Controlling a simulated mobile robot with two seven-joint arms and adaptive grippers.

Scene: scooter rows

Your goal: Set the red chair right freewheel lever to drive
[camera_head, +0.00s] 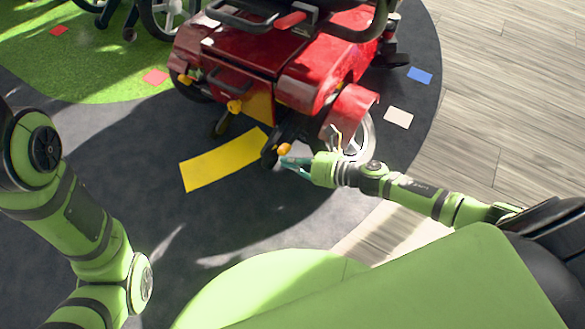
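The red chair (285,72) stands ahead, its red body angled toward me. A yellow-orange lever knob (284,149) shows low by its near right wheel, on a dark part. Another yellow knob (234,106) sits further left on the chair, and a third (185,79) is at its left end. My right gripper (288,163) reaches in from the right, its bluish fingers just below the right knob. Whether they touch it, or how far apart they are, is too small to tell. The lever's setting is not readable. My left arm is at the left; its gripper is out of frame.
A yellow floor strip (224,160) lies on the dark mat left of the right knob. Green turf (75,55) and another chair's wheels (162,14) are at upper left. Wooden floor (500,110) on the right is open. Small coloured squares lie around.

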